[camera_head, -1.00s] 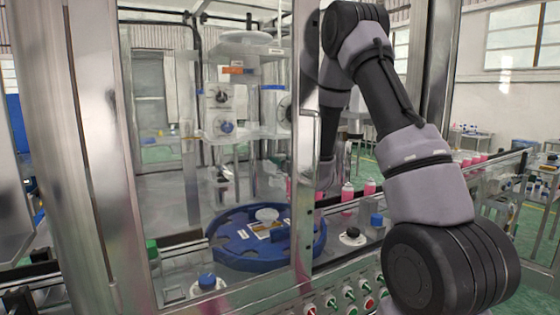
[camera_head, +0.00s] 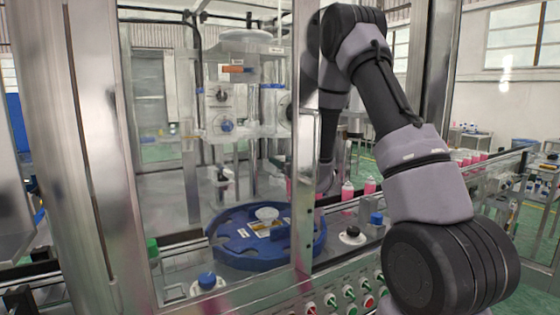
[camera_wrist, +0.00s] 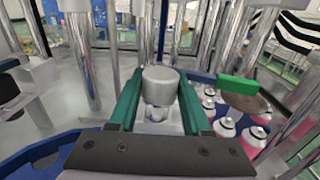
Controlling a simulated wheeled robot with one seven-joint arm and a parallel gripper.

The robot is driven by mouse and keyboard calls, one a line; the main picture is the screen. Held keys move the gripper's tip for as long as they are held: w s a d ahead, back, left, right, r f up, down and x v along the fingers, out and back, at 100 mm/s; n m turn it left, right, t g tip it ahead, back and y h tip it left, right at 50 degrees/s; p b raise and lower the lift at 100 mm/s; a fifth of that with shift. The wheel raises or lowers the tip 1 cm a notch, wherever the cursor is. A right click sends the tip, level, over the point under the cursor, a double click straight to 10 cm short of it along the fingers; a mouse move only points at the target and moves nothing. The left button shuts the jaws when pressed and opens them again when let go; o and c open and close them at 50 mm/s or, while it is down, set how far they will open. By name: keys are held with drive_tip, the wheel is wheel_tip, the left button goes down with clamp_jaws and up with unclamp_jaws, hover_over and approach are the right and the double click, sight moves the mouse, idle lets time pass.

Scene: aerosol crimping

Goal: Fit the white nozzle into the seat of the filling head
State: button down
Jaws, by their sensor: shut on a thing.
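My gripper (camera_wrist: 159,76) has two green fingers and is closed around a pale grey-white cylindrical piece, which I take for the white nozzle (camera_wrist: 160,88). A smaller whitish part shows just below the cylinder between the fingers. In the head view my arm reaches into the glazed machine, and the gripper's fingers are hidden there behind the door post. The seat of the filling head cannot be made out clearly in either view, so I cannot tell whether the nozzle touches it.
A blue round turntable (camera_head: 228,252) stands inside the machine. Shiny upright columns (camera_wrist: 84,60) surround the gripper. Several pink bottles with white caps (camera_wrist: 224,127) stand at the right, near a green-ended bar (camera_wrist: 238,86). The steel door post (camera_head: 303,150) is close to the arm.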

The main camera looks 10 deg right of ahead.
drive_tip(key=shift+f, duration=0.1)
drive_tip(key=shift+c, duration=1.3)
unclamp_jaws()
drive_tip(key=shift+s+d, duration=0.15)
drive_tip(key=shift+s, duration=0.05)
drive_tip(key=v, duration=1)
drive_tip(key=shift+s, duration=0.2)
